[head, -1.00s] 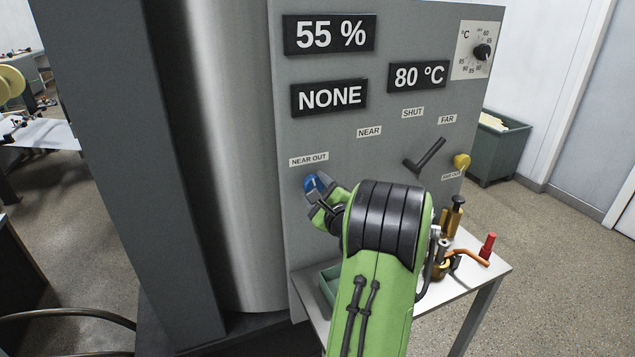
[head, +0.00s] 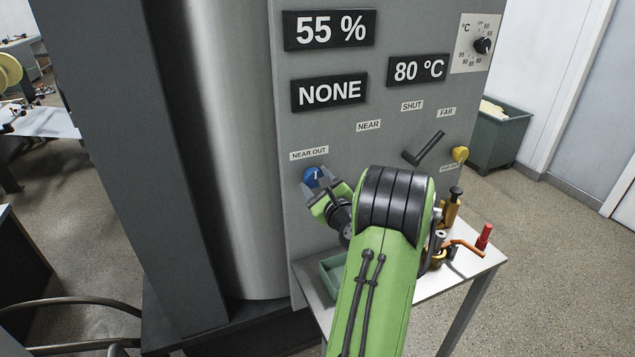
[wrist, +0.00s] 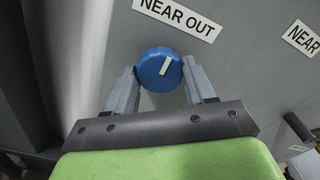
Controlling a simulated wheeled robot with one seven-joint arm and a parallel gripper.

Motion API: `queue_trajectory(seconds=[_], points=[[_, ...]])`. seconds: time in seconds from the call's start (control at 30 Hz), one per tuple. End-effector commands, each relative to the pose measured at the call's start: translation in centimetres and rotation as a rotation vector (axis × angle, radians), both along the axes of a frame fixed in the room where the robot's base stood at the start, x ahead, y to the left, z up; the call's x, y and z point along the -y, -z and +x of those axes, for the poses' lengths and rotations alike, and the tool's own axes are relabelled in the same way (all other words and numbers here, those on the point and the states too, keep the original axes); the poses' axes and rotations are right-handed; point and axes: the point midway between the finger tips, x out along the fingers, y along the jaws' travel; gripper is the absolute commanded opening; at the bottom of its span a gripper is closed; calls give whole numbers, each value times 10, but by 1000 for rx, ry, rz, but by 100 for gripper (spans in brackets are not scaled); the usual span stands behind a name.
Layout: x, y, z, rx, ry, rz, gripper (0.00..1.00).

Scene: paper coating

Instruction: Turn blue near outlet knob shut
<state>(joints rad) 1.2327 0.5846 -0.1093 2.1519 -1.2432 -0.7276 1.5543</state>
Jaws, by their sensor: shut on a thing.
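The blue near outlet knob (head: 311,176) sits on the grey panel under the NEAR OUT label (head: 309,154). In the wrist view the knob (wrist: 158,68) shows a white mark pointing up and slightly right. My gripper (head: 319,184) is at the knob, with one finger on each side of it. In the wrist view my gripper (wrist: 160,77) is shut on the knob, its fingertips at the knob's lower left and right sides. The exact contact at the fingertips is hard to see.
A black lever (head: 424,148) sits right of the knob, below the SHUT label (head: 412,106). A yellow knob (head: 460,154) is farther right. Displays read 55 %, NONE and 80 °C. A small table (head: 462,276) with a green tray (head: 330,270) and brass tools stands below.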

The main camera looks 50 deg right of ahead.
Motion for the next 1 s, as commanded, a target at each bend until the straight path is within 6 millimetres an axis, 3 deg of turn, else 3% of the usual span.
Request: queue_trajectory(seconds=[0.1, 0.13, 0.27, 0.63, 1.0], points=[[0, 2, 0, -2, -1, 6, 24], [0, 2, 0, -2, -1, 6, 59], [0, 1, 0, -1, -1, 3, 79], [-4, 2, -8, -2, 1, 3, 80], [-51, 5, -90, 1, 8, -3, 80]])
